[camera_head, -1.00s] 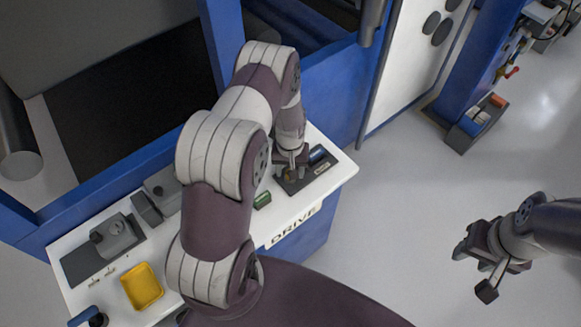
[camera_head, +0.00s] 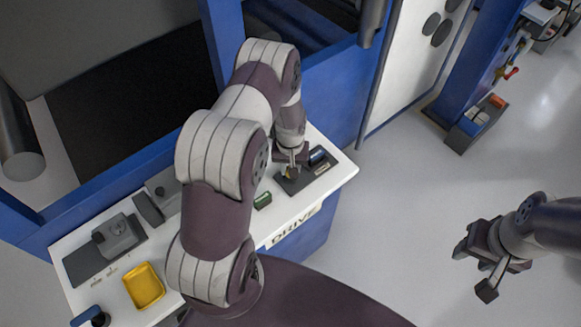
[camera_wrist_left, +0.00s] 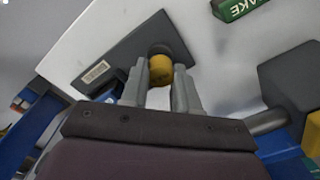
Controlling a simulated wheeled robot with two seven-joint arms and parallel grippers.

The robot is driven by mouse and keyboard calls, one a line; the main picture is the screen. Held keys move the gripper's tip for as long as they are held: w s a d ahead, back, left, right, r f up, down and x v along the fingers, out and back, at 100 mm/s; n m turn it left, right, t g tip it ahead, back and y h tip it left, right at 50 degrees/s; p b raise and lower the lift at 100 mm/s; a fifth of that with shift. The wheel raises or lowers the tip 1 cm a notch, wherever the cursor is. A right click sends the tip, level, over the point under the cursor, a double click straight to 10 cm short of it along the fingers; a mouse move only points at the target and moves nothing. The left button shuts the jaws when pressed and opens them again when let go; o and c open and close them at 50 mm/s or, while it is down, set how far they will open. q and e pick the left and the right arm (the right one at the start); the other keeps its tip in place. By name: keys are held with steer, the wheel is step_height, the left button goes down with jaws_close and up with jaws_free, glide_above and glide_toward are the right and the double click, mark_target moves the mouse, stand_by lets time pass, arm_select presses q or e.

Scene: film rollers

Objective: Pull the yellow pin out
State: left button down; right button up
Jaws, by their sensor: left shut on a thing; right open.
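The yellow pin (camera_wrist_left: 161,70) shows as a round yellow knob between the fingertips of my left gripper (camera_wrist_left: 163,86) in the left wrist view. The fingers are shut on it. In the head view my left gripper (camera_head: 291,165) reaches down over a dark plate (camera_head: 315,174) near the right end of the white table; the pin is small and partly hidden there. I cannot tell how deep the pin sits. The dark plate, with a pale label, also shows in the left wrist view (camera_wrist_left: 118,58). My right gripper (camera_head: 476,268) is open and empty over the floor at the right.
The white table (camera_head: 210,235) carries a yellow tray (camera_head: 144,286), a green block (camera_head: 262,201) and dark grey fixtures (camera_head: 112,240). A blue machine frame (camera_head: 335,100) stands behind it. A "DRIVE" label (camera_head: 294,226) is on the front edge.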

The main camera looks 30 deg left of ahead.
arm_select(q)
steer(key=c, duration=0.8)
jaws_free()
steer(key=shift+r, duration=0.4)
step_height(320, 180, up, 12)
steer(key=shift+f+b, duration=0.1)
steer(key=shift+b, duration=0.85)
step_height(320, 180, down, 12)
steer(key=p, duration=0.8)
steer(key=shift+f, duration=0.25)
